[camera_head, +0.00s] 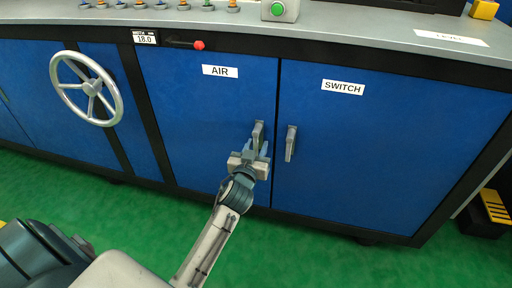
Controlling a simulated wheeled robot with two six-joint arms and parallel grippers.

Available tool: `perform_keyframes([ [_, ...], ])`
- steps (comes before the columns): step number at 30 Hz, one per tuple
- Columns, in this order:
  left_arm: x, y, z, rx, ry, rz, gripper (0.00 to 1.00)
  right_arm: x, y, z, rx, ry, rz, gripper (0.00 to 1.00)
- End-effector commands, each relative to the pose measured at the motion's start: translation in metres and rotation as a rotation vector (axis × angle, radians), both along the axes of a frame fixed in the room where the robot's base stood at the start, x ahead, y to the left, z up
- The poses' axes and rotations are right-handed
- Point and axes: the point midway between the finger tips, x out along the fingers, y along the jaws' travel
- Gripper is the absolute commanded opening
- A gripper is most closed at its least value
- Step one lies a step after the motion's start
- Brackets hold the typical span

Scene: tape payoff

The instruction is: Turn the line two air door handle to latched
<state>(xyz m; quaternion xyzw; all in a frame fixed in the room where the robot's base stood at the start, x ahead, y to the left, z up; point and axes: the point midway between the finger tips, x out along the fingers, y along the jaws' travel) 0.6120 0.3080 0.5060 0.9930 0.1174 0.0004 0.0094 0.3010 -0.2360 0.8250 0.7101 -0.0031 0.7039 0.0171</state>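The blue AIR door (205,120) is closed in the cabinet front. Its grey handle (258,132) stands near the door's right edge, close to upright. My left gripper (257,148) is at this handle, with its fingers around the handle's lower part. I cannot tell whether the fingers press on it, as the gripper hides the lower end. My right gripper does not show.
The SWITCH door (390,150) with its own grey handle (290,143) is just to the right. A handwheel (88,88) and a red-knobbed lever (198,45) are to the left. A green button (278,9) sits on the grey top. Green floor lies in front.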

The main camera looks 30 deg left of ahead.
Motion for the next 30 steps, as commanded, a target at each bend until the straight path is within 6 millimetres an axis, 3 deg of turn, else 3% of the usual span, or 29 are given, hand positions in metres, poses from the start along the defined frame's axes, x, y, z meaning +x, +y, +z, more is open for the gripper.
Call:
perform_keyframes([
  [11, -0.004, -0.001, 0.001, 0.003, 0.000, 0.000, 0.36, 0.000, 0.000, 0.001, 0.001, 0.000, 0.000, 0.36],
  [24, -0.078, -0.019, 0.000, 0.000, 0.003, 0.001, 0.36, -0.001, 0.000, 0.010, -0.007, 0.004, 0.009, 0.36],
  [30, -0.100, -0.024, 0.000, 0.002, 0.001, 0.000, 0.36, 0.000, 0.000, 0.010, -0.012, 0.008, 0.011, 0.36],
])
